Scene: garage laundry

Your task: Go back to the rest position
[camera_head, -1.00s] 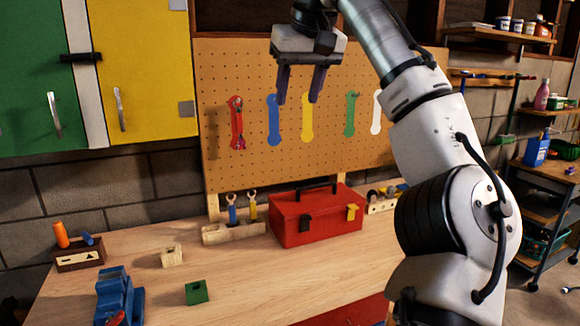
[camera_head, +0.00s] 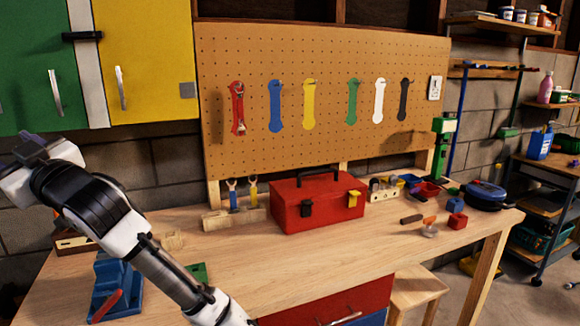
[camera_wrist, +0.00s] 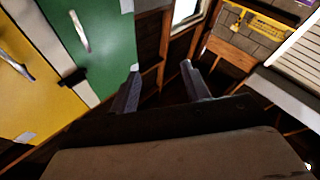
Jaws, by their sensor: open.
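My gripper (camera_wrist: 160,85) is open in the wrist view, with its two dark fingers apart and nothing between them. In the head view my arm reaches from the bottom up to the left edge, over the left end of the wooden workbench (camera_head: 330,255). The gripper end there is at the left picture edge, and its fingertips cannot be made out.
A red toolbox (camera_head: 325,207) stands mid-bench before the pegboard (camera_head: 330,60). A blue vise (camera_head: 108,290) sits at the front left. Green (camera_head: 35,60) and yellow (camera_head: 145,55) cabinets hang above. Small blocks and tools lie on the right of the bench.

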